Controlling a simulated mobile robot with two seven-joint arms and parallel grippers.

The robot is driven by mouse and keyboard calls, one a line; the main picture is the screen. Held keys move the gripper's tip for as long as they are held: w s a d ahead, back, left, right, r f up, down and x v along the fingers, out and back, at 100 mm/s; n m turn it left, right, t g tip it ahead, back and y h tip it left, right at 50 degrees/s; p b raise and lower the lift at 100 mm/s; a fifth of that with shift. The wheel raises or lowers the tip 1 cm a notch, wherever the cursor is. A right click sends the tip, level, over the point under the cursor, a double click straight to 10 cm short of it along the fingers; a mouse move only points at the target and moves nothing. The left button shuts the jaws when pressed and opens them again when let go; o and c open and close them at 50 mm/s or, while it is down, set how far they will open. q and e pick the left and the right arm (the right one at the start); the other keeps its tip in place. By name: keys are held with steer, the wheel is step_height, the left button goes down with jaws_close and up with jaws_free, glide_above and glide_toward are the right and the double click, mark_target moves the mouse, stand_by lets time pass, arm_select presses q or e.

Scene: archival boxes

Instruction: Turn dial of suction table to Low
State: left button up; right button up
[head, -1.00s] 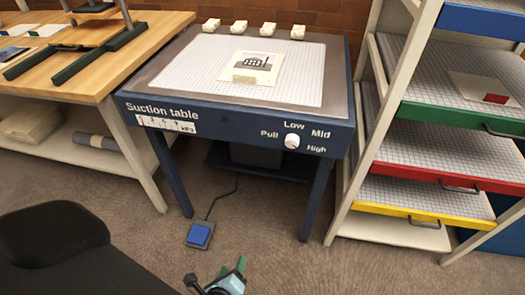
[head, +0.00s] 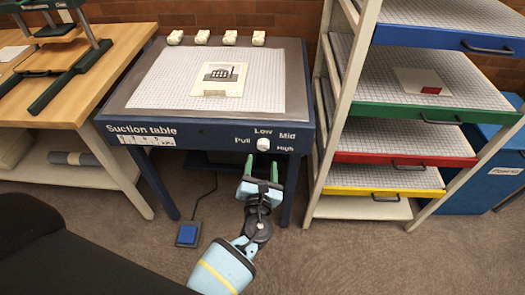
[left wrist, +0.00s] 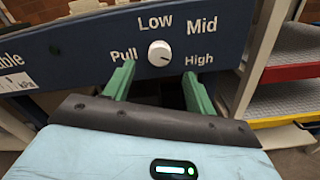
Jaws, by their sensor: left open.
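The suction table (head: 125,112) is a dark blue table with a gridded white top. Its front panel carries a round white dial (head: 263,144), with the labels Pull, Low, Mid and High around it. The dial also shows in the left wrist view (left wrist: 159,53); I cannot tell surely where its pointer is. My left gripper (head: 261,170) is open and empty in front of the panel, just below the dial. In the left wrist view its green fingers (left wrist: 159,75) are spread to either side below the dial, apart from it. My right gripper is not in view.
A printed card (head: 219,79) and several small white blocks (head: 230,37) lie on the table top. A wooden bench (head: 88,115) is at the left. A rack with coloured drawers (head: 395,157) stands close at the right. A blue pedal (head: 188,235) is on the floor.

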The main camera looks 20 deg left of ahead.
mark_target(263, 148)
arm_select(q)
steer(key=x, duration=0.4)
steer(key=shift+b+x, duration=0.3)
steer(key=shift+x, duration=0.5)
steer(key=shift+f, duration=0.1)
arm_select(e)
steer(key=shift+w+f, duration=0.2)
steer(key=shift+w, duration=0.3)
arm_select(q)
steer(key=c, duration=1)
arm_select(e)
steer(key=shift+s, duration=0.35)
